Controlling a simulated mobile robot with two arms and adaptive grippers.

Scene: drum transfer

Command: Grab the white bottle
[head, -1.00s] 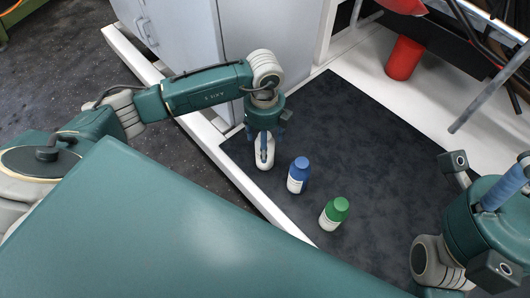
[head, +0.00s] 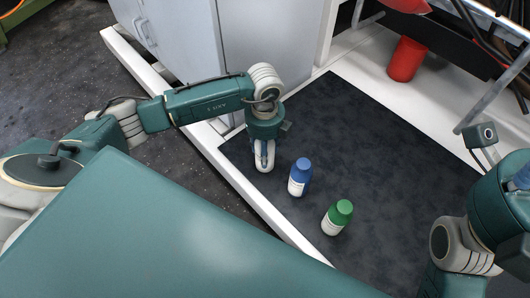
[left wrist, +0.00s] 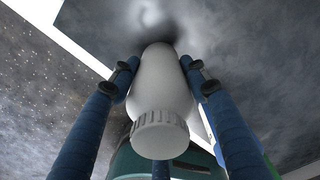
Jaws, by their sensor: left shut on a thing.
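The white bottle (head: 261,165) stands on the dark mat, mostly hidden behind my left gripper in the head view. My left gripper (head: 266,160) comes down over it from above. In the left wrist view the white bottle (left wrist: 158,90), with its ribbed white cap, sits between the two blue fingers of my left gripper (left wrist: 158,75), which press on both its sides. My right arm is at the right edge of the head view. Only a blue part of my right gripper (head: 522,177) shows there, and its fingertips are cut off.
A blue-capped bottle (head: 299,178) stands just right of the white one, and a green-capped bottle (head: 337,217) stands further right and nearer. A grey cabinet (head: 240,45) is behind my left gripper. A red cup (head: 406,60) stands at the back right. The mat's middle is clear.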

